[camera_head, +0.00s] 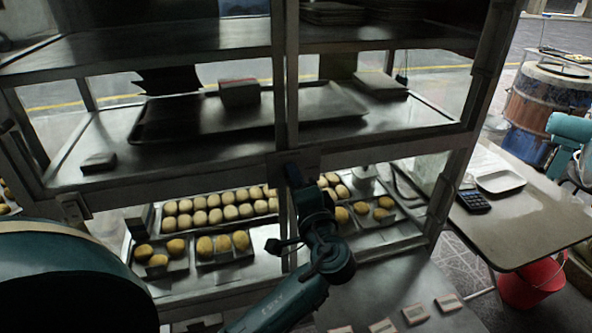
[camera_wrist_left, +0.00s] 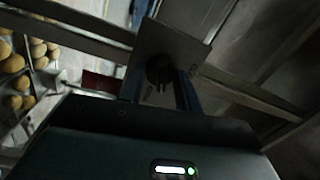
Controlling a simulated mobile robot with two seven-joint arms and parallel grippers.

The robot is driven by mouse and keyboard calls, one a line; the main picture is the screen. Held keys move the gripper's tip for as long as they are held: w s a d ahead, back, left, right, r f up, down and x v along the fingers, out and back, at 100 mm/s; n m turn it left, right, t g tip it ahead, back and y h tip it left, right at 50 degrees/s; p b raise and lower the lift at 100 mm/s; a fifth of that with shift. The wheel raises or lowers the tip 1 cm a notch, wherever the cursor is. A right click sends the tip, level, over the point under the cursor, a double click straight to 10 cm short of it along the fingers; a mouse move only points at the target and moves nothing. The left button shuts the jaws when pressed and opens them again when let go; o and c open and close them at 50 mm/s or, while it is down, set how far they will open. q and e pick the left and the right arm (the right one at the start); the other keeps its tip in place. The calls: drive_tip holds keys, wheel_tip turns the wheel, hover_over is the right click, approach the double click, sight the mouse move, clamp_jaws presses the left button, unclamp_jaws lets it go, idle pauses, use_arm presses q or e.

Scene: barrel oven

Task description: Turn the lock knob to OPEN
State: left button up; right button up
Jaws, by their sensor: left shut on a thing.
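The lock knob (camera_wrist_left: 159,68) is a small dark round piece on a grey square plate (camera_wrist_left: 183,45) in the left wrist view. In the head view the plate (camera_head: 309,160) sits on the middle post of the glass cabinet, and the knob is hidden behind my gripper. My left gripper (camera_head: 294,177) reaches up to this plate from below. In the left wrist view its blue fingers (camera_wrist_left: 160,88) stand on both sides of the knob and are shut on it. No OPEN marking can be read. My right gripper is not in view.
The metal-framed cabinet (camera_head: 285,60) holds a dark tray (camera_head: 190,120) on its upper shelf and yellow buns (camera_head: 225,213) below. Small cards (camera_head: 415,314) lie on the front counter. A side table (camera_head: 530,220) with a calculator (camera_head: 473,201) stands right, above a red bucket (camera_head: 532,284).

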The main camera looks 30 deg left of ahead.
use_arm(q)
drive_tip(key=m+p, duration=0.3)
drive_tip(key=m, duration=0.1)
drive_tip(key=shift+m+t, duration=0.3)
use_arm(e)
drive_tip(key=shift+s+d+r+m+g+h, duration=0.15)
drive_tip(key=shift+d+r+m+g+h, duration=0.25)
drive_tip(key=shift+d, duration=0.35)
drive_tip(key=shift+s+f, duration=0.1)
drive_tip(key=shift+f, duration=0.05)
use_arm(q)
drive_tip(key=o, duration=1)
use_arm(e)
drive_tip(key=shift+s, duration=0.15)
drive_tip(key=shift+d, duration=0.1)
